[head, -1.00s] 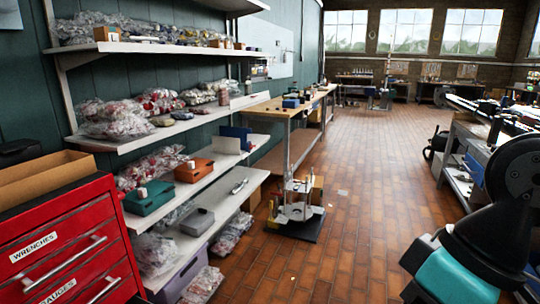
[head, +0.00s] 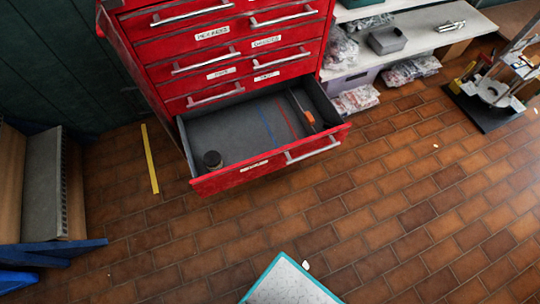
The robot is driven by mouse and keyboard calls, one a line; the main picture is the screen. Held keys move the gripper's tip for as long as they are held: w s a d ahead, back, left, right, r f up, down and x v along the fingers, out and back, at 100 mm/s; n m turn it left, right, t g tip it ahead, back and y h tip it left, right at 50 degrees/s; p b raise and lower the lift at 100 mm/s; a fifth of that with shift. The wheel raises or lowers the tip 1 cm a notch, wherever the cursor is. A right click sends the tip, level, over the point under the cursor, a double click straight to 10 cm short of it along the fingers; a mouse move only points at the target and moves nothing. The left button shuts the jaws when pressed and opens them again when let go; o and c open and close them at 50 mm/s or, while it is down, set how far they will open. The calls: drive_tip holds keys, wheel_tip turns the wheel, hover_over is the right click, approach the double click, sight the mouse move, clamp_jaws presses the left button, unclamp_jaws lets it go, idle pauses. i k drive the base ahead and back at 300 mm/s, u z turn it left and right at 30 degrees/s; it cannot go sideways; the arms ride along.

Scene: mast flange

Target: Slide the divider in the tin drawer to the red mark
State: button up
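The open drawer (head: 215,183) is at the bottom of a red tool cabinet, pulled out over the floor. Its front label is too small to read. Inside, a thin dark divider (head: 297,111) with an orange piece (head: 310,119) stands toward the right end. A red line (head: 280,115) crosses the drawer floor just left of the divider, apart from it. A blue line (head: 267,128) lies further left. My gripper is not in view.
Closed drawers with silver handles (head: 208,62) rise above the open one. A yellow strip (head: 150,158) lies on the floor to the left. Blue-edged shelving (head: 52,249) stands at far left. A grey bin (head: 387,40) sits on the shelf at right.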

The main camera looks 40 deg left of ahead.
sight(308, 120)
drive_tip(key=u, duration=1.35)
